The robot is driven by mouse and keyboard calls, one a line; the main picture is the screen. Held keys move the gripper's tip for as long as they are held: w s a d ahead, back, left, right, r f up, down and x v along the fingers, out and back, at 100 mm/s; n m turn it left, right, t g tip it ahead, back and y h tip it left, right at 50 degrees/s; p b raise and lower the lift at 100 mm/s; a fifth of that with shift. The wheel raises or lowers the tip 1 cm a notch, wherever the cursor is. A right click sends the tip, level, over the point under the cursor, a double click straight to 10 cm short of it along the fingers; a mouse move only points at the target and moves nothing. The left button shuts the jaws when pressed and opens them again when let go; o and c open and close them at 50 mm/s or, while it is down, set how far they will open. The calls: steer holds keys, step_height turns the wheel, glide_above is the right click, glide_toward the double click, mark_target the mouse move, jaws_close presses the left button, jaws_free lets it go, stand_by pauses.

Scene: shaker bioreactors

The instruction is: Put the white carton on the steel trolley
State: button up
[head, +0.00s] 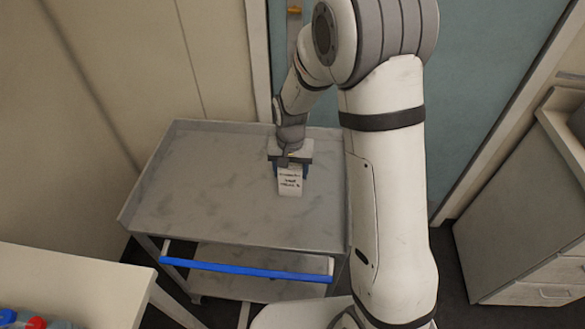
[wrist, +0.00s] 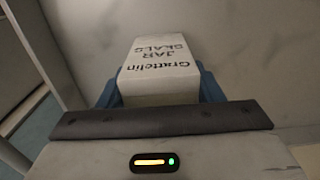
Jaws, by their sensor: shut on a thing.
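The white carton (head: 290,182) has dark printed text and is held in my gripper (head: 290,166), over the right part of the steel trolley's top (head: 200,185). In the wrist view the carton (wrist: 160,65) sits between the blue fingers of my gripper (wrist: 160,88), with the grey trolley surface (wrist: 240,50) behind it. My gripper is shut on the carton. I cannot tell whether the carton's base touches the trolley top or is slightly above it. Part of the trolley's right side is hidden behind my arm.
The trolley has a blue handle bar (head: 245,269) at its front and a lower shelf (head: 235,285). A pale bench (head: 70,285) with bottles stands at lower left. A grey cabinet (head: 520,225) stands at right. The trolley top's left part is clear.

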steer(key=shift+f, duration=0.15)
steer(key=o, duration=1.1)
steer(key=shift+c, duration=0.2)
step_height(320, 180, up, 12)
steer(key=shift+s+r+b, duration=0.1)
steer(key=shift+r+b, duration=0.05)
steer(key=shift+b, duration=0.15)
steer(key=s+d+r+t, duration=0.1)
steer(key=s+d+r, duration=0.1)
steer(key=s, duration=0.4)
steer(key=s+d+r+n+t, duration=0.1)
steer(key=s+d+r, duration=0.1)
steer(key=s+d, duration=0.3)
steer(key=s+d+r+n+t, duration=0.1)
steer(key=s+d+r, duration=0.1)
steer(key=s, duration=0.6)
steer(key=shift+s+d+r, duration=0.4)
steer(key=shift+d, duration=0.45)
